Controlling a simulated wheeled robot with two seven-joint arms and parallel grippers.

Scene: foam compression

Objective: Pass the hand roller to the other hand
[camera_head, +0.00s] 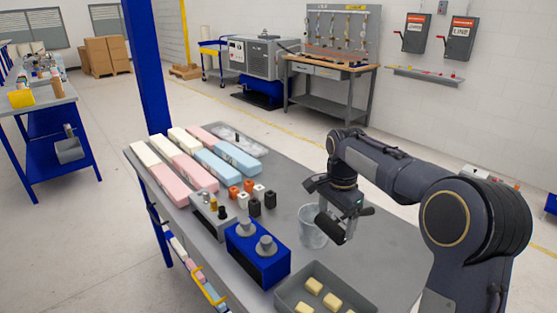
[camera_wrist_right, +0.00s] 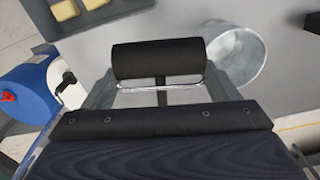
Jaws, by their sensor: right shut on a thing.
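The hand roller (camera_wrist_right: 157,58) has a black cylinder on a thin metal wire frame, seen in the right wrist view. My right gripper (camera_wrist_right: 160,92) is shut on it, with the cylinder sticking out beyond the fingers. In the head view my right gripper (camera_head: 345,208) is above the table near the clear cup, with the roller (camera_head: 330,228) hanging dark below it. The roller's handle is mostly hidden by the gripper. My left gripper is not in view.
A clear cup (camera_head: 311,238) stands just left of the roller. A grey tray (camera_head: 283,299) with several yellow blocks is at the table's front. A blue box (camera_head: 262,272) with grey knobs stands left of it. Pink, white and blue foam bars (camera_head: 205,168) lie at the back left. The table's right side is bare.

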